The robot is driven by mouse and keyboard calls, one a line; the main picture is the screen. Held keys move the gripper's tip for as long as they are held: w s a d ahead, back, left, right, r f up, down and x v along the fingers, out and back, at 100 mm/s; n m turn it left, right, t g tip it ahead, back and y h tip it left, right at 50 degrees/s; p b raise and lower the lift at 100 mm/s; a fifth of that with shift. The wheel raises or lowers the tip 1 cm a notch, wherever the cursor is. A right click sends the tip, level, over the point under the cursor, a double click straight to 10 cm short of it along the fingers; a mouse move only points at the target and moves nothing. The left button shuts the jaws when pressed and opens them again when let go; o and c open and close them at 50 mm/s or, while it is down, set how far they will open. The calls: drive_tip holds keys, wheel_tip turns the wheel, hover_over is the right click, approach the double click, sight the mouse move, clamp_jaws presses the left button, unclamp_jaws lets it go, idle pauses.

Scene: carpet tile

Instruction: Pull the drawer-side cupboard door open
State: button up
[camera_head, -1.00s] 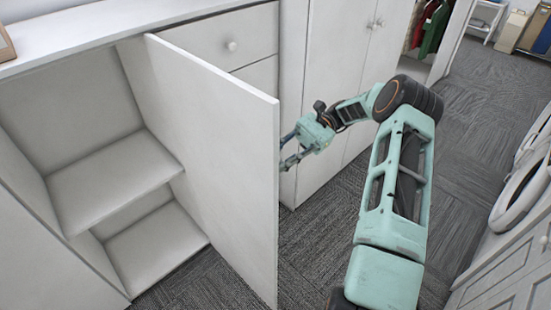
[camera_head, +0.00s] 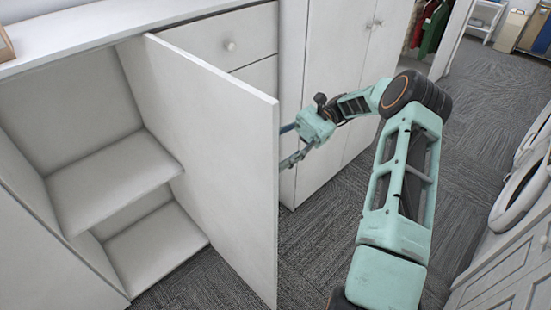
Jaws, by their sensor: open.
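The white cupboard door (camera_head: 222,165) stands swung wide open, its free edge toward me. The cupboard (camera_head: 95,180) behind it is exposed, with a middle shelf (camera_head: 115,178) and a bottom board, both empty. The drawer (camera_head: 215,40) with a round knob is to the right of the door's hinge side. My gripper (camera_head: 284,147) is on the right side of the door, at its outer face. Its fingers are open and spread one above the other; their tips are partly hidden behind the door's edge. I cannot tell whether they touch the door. The door's handle is hidden.
Tall white cabinet doors (camera_head: 345,80) with knobs stand right behind my gripper. Grey carpet (camera_head: 320,235) is clear below. White panelled furniture (camera_head: 515,250) lines the right side. Clothes (camera_head: 432,28) hang at the back.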

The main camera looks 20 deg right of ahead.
sight(276, 127)
wheel_tip(276, 127, up, 8)
drive_tip(key=shift+f, duration=0.1)
idle(0.5)
